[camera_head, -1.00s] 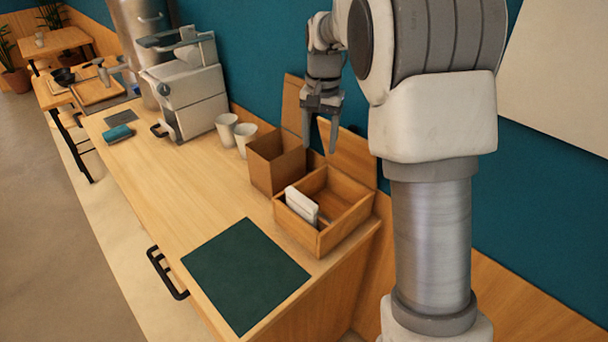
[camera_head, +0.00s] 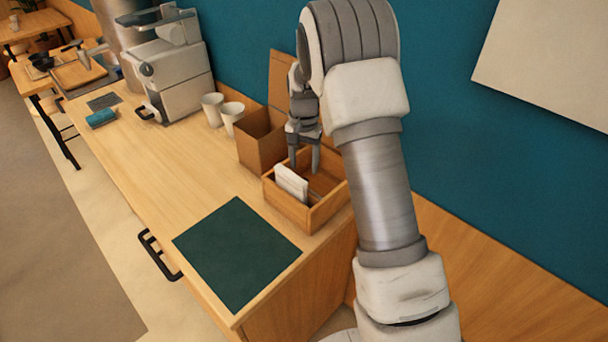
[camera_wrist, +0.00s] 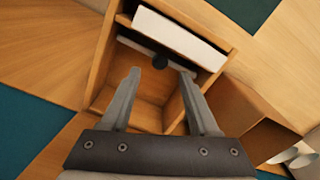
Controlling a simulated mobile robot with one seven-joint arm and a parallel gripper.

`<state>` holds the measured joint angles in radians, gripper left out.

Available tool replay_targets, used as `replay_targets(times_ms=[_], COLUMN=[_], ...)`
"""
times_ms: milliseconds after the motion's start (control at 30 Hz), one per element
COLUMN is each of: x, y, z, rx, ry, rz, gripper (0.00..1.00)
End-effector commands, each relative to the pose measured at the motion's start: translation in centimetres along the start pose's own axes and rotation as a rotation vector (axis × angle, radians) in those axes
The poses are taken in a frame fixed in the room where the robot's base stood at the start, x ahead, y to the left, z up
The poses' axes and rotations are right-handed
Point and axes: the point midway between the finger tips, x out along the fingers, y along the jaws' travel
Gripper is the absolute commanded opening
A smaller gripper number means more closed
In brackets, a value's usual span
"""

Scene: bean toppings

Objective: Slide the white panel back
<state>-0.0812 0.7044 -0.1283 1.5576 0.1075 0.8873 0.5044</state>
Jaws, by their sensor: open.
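The white panel (camera_head: 291,183) stands upright inside the open wooden box (camera_head: 300,217), near its front-left side. My gripper (camera_head: 304,166) is open over the box, fingers pointing down.
A taller wooden box (camera_head: 262,146) stands directly left of the open box. Two white cups (camera_head: 232,113) and a coffee machine (camera_head: 175,75) are farther back. A dark green mat (camera_head: 237,255) lies in front on the counter.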

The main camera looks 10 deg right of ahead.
Motion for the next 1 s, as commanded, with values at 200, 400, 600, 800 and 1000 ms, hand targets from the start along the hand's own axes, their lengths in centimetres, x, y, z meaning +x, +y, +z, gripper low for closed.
replay_targets(times_ms=[200, 400, 600, 800, 1000], x=[3.6, 4.8, 4.9, 4.9, 4.9], y=[0.0, 0.0, 0.0, 0.0, 0.0], z=[0.0, 0.0, -0.1, 0.0, 0.0], rx=[0.0, -0.001, 0.0, 0.0, 0.0], ry=[-0.001, 0.001, 0.001, 0.001, 0.001], rz=[0.001, 0.0, 0.0, 0.0, 0.0], gripper=[0.61, 0.61, 0.61, 0.38, 0.02])
